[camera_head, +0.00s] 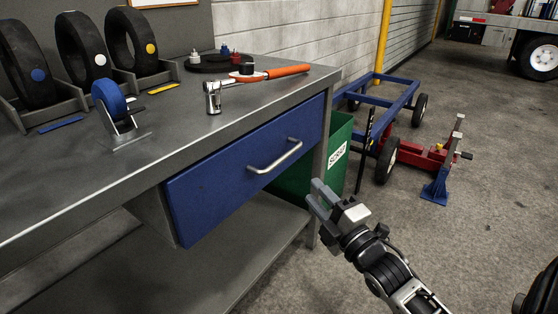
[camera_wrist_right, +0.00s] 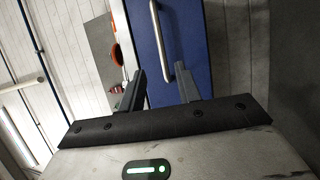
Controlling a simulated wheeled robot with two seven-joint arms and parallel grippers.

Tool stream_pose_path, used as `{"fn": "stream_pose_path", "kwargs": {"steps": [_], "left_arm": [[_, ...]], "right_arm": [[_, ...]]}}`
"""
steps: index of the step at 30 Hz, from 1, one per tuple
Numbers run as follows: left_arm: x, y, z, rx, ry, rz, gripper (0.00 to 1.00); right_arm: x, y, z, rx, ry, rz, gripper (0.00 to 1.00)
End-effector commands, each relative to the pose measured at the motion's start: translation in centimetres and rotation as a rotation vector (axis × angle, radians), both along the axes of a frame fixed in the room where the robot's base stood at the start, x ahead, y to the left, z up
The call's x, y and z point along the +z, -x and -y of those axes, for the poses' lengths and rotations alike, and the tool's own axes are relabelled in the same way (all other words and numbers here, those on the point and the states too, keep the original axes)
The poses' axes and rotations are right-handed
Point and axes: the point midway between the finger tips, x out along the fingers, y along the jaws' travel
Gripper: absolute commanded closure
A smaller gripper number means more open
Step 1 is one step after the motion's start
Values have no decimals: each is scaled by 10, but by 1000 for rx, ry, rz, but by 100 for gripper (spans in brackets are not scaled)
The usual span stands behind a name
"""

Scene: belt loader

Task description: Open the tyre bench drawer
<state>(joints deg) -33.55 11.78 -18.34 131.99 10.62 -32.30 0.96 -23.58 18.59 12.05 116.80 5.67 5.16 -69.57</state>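The tyre bench drawer (camera_head: 230,182) has a blue front and looks shut under the grey bench top. Its silver bar handle (camera_head: 275,157) sits on the front. My right gripper (camera_head: 319,195) is in front of the drawer, to the right of and below the handle in the head view, apart from it. In the right wrist view the gripper (camera_wrist_right: 160,92) has its two fingers spread with nothing between them. The handle (camera_wrist_right: 161,40) and blue drawer front (camera_wrist_right: 190,30) lie beyond the fingertips. My left gripper is not in view.
On the bench top (camera_head: 175,140) stand several tyres (camera_head: 80,48), a blue-wheeled caster (camera_head: 110,100) and an orange-handled wrench (camera_head: 265,76). A green bin (camera_head: 340,150) stands right of the drawer. A blue cart (camera_head: 385,95) and red jack (camera_head: 425,155) are on the floor.

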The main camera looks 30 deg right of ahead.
Motion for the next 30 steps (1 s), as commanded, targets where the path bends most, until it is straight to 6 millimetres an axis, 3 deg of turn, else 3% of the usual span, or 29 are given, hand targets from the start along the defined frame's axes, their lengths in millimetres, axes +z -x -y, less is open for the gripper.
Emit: {"fn": "stream_pose_path", "kwargs": {"steps": [9, 15, 21, 30], "left_arm": [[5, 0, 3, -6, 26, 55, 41], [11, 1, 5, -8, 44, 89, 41], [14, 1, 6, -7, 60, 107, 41], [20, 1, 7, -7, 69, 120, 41]], "right_arm": [[12, -70, 0, 2, -4, 3, 66], [19, -107, 0, 1, -3, 2, 66], [23, -128, 0, 2, -3, 0, 66], [24, -132, 0, 2, -3, -3, 66]]}}
